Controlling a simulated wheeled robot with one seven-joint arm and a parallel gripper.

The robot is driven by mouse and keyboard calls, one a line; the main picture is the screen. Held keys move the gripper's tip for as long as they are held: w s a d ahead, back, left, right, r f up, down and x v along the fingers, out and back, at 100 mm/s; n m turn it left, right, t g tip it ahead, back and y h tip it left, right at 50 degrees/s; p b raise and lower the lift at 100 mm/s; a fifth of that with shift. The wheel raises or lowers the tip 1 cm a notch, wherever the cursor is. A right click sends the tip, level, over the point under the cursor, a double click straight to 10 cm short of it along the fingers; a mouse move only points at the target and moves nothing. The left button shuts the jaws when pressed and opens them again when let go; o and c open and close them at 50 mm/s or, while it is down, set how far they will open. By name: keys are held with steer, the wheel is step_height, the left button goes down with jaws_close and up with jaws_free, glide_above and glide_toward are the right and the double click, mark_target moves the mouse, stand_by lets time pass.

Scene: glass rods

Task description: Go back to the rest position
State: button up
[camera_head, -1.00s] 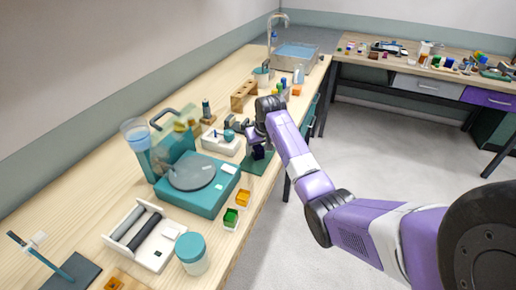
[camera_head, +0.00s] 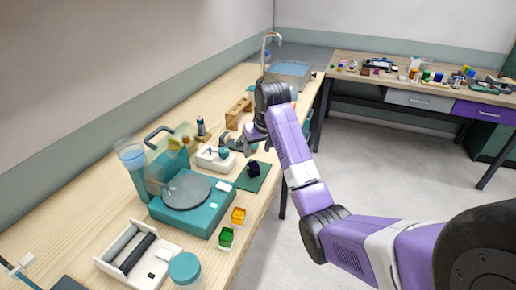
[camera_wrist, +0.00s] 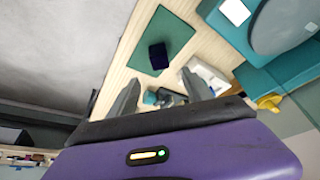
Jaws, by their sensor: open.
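My gripper (camera_head: 250,140) is over the bench near its front edge, beside the small white device and above the level of the green mat. In the wrist view my gripper (camera_wrist: 163,98) has its two fingers spread wide with nothing between them in their grasp. A dark blue block (camera_head: 253,170) rests on the dark green mat (camera_head: 246,184); the wrist view also shows the block (camera_wrist: 158,56) on the mat (camera_wrist: 174,28), apart from the fingers. My purple arm reaches in from the lower right.
A teal device with a round grey plate (camera_head: 187,190) stands left of the mat. A white device (camera_head: 214,160) and a wooden rack (camera_head: 238,112) stand behind it. Yellow (camera_head: 238,215) and green (camera_head: 226,237) cubes lie near the front edge. Open floor (camera_head: 380,160) is to the right.

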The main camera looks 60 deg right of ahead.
steer(key=shift+s+a+r, duration=0.15)
steer(key=shift+s+r, duration=0.05)
steer(key=shift+r, duration=0.35)
